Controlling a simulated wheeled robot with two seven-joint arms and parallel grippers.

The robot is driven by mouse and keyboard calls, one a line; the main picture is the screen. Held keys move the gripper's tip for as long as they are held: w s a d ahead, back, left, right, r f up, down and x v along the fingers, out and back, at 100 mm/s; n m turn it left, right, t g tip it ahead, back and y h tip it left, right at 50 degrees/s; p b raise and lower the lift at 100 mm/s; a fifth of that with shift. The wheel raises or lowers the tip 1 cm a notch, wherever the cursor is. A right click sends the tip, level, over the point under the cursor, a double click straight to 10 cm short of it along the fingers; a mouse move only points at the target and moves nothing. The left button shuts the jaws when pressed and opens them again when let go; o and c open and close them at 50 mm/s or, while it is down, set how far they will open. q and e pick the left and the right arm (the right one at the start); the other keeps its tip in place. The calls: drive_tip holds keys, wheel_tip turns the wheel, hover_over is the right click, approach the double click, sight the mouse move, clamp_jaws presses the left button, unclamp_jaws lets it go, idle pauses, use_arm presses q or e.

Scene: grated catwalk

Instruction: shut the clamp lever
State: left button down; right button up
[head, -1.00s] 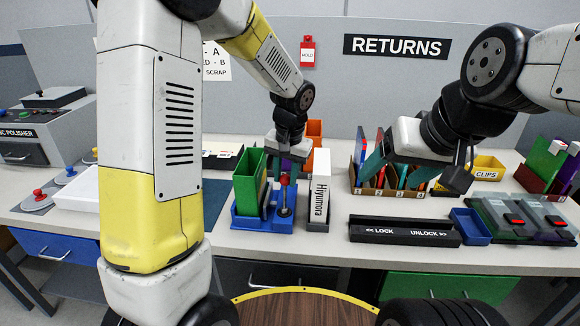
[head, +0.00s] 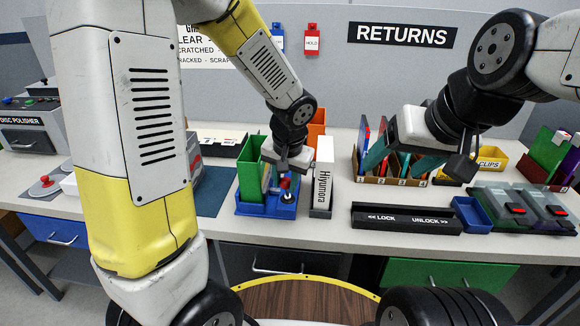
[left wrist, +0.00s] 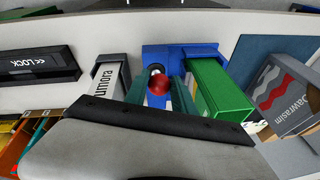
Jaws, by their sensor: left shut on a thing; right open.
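The blue clamp base (head: 262,210) sits on the bench, with a green panel-like piece (head: 249,170) standing in it. Its lever has a red ball knob (head: 285,183) at the front right of the base. The knob also shows in the left wrist view (left wrist: 158,87). My left gripper (head: 284,176) is over the lever, its teal fingers on either side of the knob, shut on it. The lever's shaft is mostly hidden, so its exact tilt is unclear. My right gripper (head: 393,172) is open and empty, in front of the numbered rack.
A white-and-grey "Hiyumora" case (head: 323,183) stands close right of the clamp. A black lock/unlock bar (head: 405,217) and a small blue tray (head: 470,214) lie further right. A numbered rack (head: 395,181) stands behind. A dark blue mat (head: 212,190) lies left of the clamp.

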use_arm(q)
drive_tip(key=shift+s+d+f, duration=0.15)
drive_tip(key=shift+s+f, duration=0.05)
drive_tip(key=shift+s, duration=0.15)
drive_tip(key=c, duration=1.1)
unclamp_jaws()
drive_tip(key=shift+o, duration=0.2)
drive_tip(key=shift+w+r, duration=0.1)
drive_tip(key=shift+r, duration=0.05)
drive_tip(key=shift+r, duration=0.3)
drive_tip(key=v, duration=0.7)
drive_tip(key=s+a+r+n+t+h, duration=0.2)
drive_tip(key=s+a+r, duration=0.6)
drive_tip(key=s, duration=0.5)
drive_tip(key=shift+a+r+n+t+h, duration=0.3)
drive_tip(key=shift+r+t+h, duration=0.3)
drive_tip(key=shift+r, duration=0.25)
